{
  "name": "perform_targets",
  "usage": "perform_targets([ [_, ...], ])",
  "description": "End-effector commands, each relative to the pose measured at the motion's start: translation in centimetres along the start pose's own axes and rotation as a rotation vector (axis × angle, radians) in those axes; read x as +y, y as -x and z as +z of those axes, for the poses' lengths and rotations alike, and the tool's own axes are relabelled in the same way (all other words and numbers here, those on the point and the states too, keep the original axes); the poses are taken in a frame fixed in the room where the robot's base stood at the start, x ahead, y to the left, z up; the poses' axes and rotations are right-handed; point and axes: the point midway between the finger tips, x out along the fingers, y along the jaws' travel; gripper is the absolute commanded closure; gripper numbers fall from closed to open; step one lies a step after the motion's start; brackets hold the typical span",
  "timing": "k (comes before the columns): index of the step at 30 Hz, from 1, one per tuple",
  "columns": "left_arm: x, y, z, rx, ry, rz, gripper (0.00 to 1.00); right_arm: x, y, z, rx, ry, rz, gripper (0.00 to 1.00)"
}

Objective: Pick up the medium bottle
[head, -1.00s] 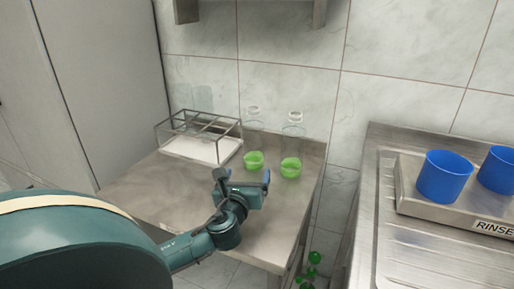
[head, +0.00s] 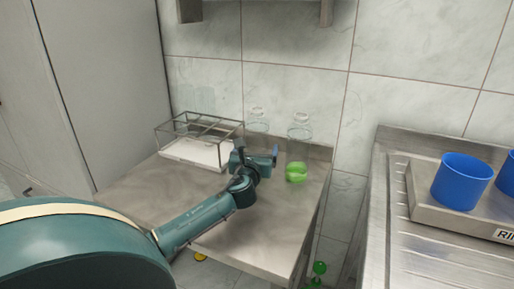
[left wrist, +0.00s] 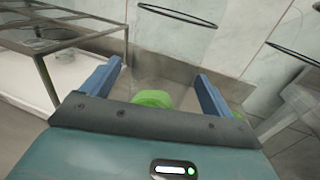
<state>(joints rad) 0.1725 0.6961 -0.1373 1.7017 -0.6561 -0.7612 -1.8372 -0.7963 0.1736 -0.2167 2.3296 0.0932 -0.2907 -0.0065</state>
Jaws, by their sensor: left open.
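Two clear bottles with green lower parts stand at the back of the steel table (head: 270,235). I cannot tell which is the medium one. The left bottle (head: 257,115) is behind my left gripper (head: 257,150), which hides its green part in the head view. The right bottle (head: 299,130) shows its green base. My left gripper is open and empty. In the left wrist view a green bottle base (left wrist: 152,98) appears between the open fingers (left wrist: 158,72). Whether they touch it is unclear. Another green patch is partly hidden behind the right finger.
A wire rack (head: 200,140) with a white floor stands left of the bottles, close to my gripper. The wall is right behind. At right, a steel sink counter (head: 385,230) holds blue cups (head: 462,182). Green items (head: 319,267) lie below the table's right edge.

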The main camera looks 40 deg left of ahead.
Motion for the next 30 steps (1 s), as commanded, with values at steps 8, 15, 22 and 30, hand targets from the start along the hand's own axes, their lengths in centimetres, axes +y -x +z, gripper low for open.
perform_targets([
  [8, -0.1, -2.5, -0.1, 0.002, 0.001, -0.001, 0.13, 0.1, 0.3, -0.6, 0.028, 0.003, 0.004, 0.64],
  [15, -0.1, -2.5, -0.1, 0.002, 0.001, -0.001, 0.19, 0.1, 0.3, -0.6, 0.027, 0.004, 0.004, 0.64],
  [22, 0.0, -2.5, -0.1, 0.002, 0.001, 0.0, 0.38, 0.2, 0.3, -0.3, 0.019, 0.006, 0.003, 0.64],
  [30, 0.0, -2.5, -0.1, 0.002, 0.001, 0.0, 0.6, 0.2, 0.3, -0.3, 0.016, 0.008, 0.003, 0.64],
])
